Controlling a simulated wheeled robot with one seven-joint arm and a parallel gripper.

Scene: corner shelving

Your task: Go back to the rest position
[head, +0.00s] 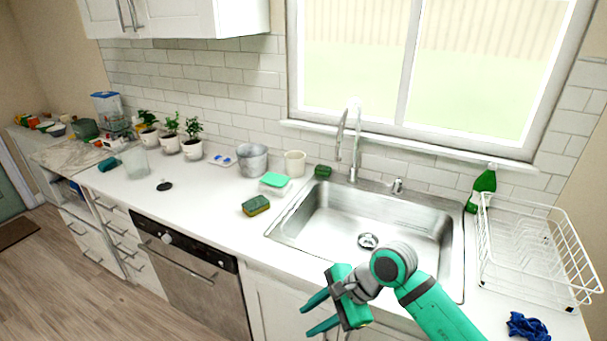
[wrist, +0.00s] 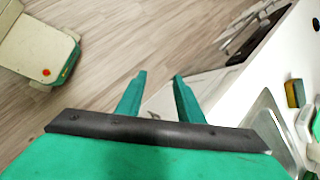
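My gripper (head: 318,314) is in front of the counter's front edge, below and left of the sink (head: 330,215) in the head view. Its two green fingers are apart with nothing between them. In the wrist view the open fingers (wrist: 160,95) point out over the wooden floor and the white cabinet fronts. My green arm reaches in from the lower right of the head view.
A sponge (head: 256,205) lies left of the sink. A dish rack (head: 535,250), a green bottle (head: 482,188) and a blue cloth (head: 527,326) are on the right. A metal bucket (head: 253,160) and potted plants (head: 192,147) stand along the wall. The floor (head: 90,290) at left is clear.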

